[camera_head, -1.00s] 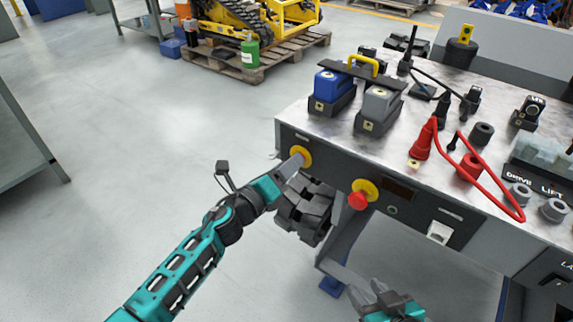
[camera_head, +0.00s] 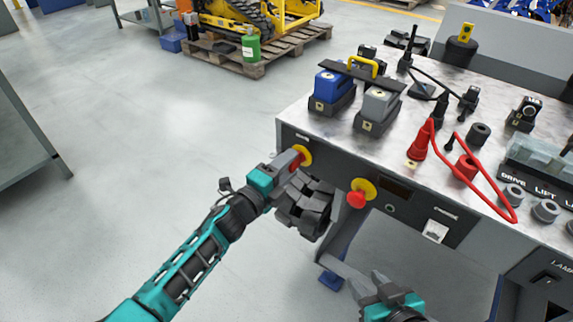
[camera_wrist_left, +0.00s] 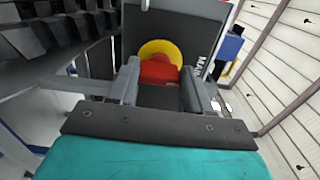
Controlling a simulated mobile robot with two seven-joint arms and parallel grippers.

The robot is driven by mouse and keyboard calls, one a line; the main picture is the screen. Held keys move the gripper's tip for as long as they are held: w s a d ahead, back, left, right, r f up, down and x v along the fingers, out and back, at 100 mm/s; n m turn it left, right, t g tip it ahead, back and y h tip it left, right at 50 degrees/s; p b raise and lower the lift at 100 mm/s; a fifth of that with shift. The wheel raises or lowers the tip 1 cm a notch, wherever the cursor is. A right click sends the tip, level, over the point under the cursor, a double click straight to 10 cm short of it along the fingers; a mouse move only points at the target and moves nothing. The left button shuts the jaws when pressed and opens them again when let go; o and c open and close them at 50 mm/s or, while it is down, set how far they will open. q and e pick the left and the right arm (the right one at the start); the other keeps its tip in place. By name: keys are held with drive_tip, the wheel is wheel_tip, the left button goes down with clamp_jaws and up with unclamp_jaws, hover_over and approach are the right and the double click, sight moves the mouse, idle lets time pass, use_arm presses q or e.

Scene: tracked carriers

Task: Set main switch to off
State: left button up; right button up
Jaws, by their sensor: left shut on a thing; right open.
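The main switch (camera_head: 302,156) is a red knob on a yellow round plate on the front panel's left end. In the left wrist view the red knob (camera_wrist_left: 157,72) sits between my left fingers, with the yellow plate behind it and a label starting "MAI" at its right. My left gripper (camera_head: 294,161) is shut on the red knob. The knob's exact turn is hard to tell, as the fingers cover part of it. My right gripper (camera_head: 385,290) is open and empty, low in front of the bench, apart from the panel.
A second red knob on a yellow plate (camera_head: 360,196) sits right of the switch. The bench top (camera_head: 390,148) holds blue and grey battery blocks (camera_head: 332,88), a red cable (camera_head: 490,180) and several dark sockets. Open floor lies to the left.

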idle(0.5)
use_arm(q)
drive_tip(key=o, duration=1.1)
drive_tip(key=shift+c, duration=0.2)
drive_tip(key=shift+a, duration=0.1)
drive_tip(key=p+v, duration=0.2)
drive_tip(key=v, duration=1)
drive_tip(key=shift+s+a, duration=0.2)
drive_tip(key=shift+s, duration=0.15)
